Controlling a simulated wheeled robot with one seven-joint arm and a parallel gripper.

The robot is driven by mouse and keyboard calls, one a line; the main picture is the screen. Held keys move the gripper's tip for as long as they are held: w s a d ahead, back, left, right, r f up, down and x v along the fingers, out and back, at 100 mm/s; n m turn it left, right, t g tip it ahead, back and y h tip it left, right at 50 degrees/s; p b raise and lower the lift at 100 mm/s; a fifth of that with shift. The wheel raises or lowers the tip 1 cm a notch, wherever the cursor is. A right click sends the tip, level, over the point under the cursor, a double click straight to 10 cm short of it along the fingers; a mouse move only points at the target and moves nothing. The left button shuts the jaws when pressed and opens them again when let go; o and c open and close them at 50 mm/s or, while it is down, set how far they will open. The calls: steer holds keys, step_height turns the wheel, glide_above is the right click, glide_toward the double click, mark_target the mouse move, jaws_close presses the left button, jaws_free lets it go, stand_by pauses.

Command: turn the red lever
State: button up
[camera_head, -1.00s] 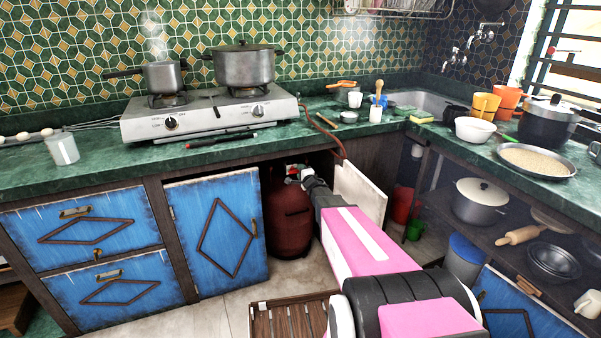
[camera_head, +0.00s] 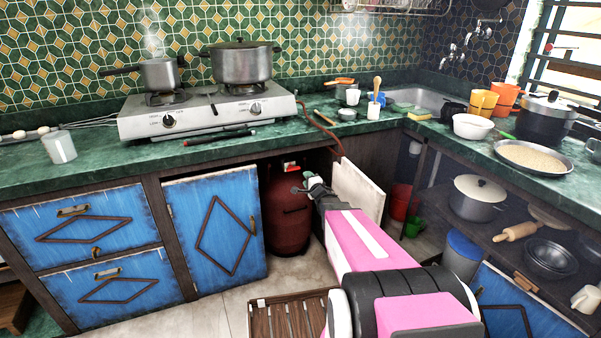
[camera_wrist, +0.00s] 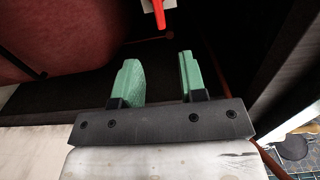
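The red lever (camera_head: 289,163) shows at the top of the dark red gas cylinder (camera_head: 288,215), in the open cabinet bay under the counter. In the wrist view the red lever (camera_wrist: 158,14) is at the top edge, on a pale fitting, beyond the fingertips. My gripper (camera_head: 304,184) is just in front of the cylinder, lower and to the right of the lever. In the wrist view its two green fingers (camera_wrist: 157,75) are apart with nothing between them. They do not touch the lever.
The opened cabinet door (camera_head: 358,189) stands close to the right of my arm. A blue door (camera_head: 217,228) closes the bay on the left. An orange hose (camera_head: 327,133) hangs from the counter edge. A slatted wooden rack (camera_head: 289,318) is on the floor below.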

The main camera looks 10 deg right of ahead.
steer(key=s+a+f+n+g+h, duration=0.2)
steer(key=s+n+g, duration=0.6)
steer(key=s, duration=0.7)
steer(key=s+a+f+n+g+h, duration=0.1)
steer(key=s+n+g, duration=0.6)
steer(key=s, duration=0.7)
steer(key=a+f+g, duration=0.1)
steer(key=a+g, duration=0.1)
steer(key=shift+s+a+n+g+h, duration=0.2)
steer(key=shift+s+n+g+h, duration=0.1)
steer(key=shift+s+n+h, duration=0.1)
